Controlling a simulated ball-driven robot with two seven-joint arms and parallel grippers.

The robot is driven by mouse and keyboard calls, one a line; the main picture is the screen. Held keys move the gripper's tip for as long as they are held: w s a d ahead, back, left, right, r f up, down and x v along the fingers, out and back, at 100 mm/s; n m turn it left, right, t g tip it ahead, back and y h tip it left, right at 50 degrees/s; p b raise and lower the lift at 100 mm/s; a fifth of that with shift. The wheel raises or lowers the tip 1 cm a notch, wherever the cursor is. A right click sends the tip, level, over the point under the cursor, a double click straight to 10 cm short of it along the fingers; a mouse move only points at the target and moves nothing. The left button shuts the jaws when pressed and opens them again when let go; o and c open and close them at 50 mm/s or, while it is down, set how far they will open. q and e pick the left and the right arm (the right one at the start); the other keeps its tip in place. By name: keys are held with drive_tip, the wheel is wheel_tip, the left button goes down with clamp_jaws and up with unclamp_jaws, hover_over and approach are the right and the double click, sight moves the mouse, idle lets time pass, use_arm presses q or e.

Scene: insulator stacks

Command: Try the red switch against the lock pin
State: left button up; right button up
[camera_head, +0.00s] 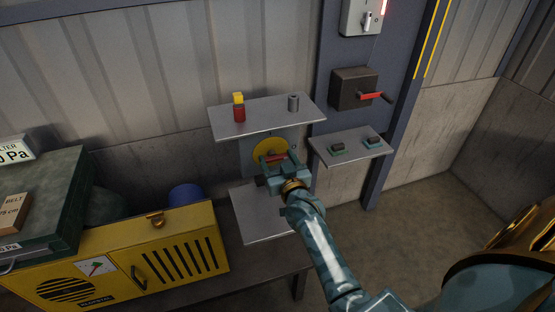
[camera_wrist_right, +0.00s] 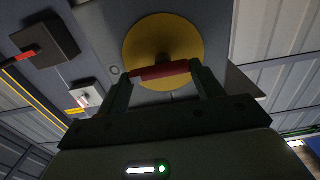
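The red switch (camera_head: 275,156) is a red bar handle on a round yellow disc (camera_head: 262,147), on a grey panel below the upper shelf. In the right wrist view the red switch (camera_wrist_right: 160,71) lies across the yellow disc (camera_wrist_right: 163,40). My right gripper (camera_head: 274,162) is at the switch. In the right wrist view its two fingers (camera_wrist_right: 161,74) stand apart, one at each end of the red bar. I cannot tell whether they press on it. A small round fitting (camera_wrist_right: 114,70) beside the disc may be the lock pin. My left gripper is not in view.
The upper shelf (camera_head: 265,112) holds a red-and-yellow block (camera_head: 239,107) and a grey cylinder (camera_head: 293,103). A lower shelf (camera_head: 262,222) is bare. A side shelf (camera_head: 350,158) carries two small dark parts. A black box with a red lever (camera_head: 372,96) is above it. A yellow cabinet (camera_head: 165,255) stands left.

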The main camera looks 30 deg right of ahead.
drive_tip(key=c, duration=0.4)
drive_tip(key=shift+o, duration=0.2)
drive_tip(key=shift+n+p, duration=0.55)
drive_tip(key=shift+n, duration=0.35)
drive_tip(key=o, duration=1)
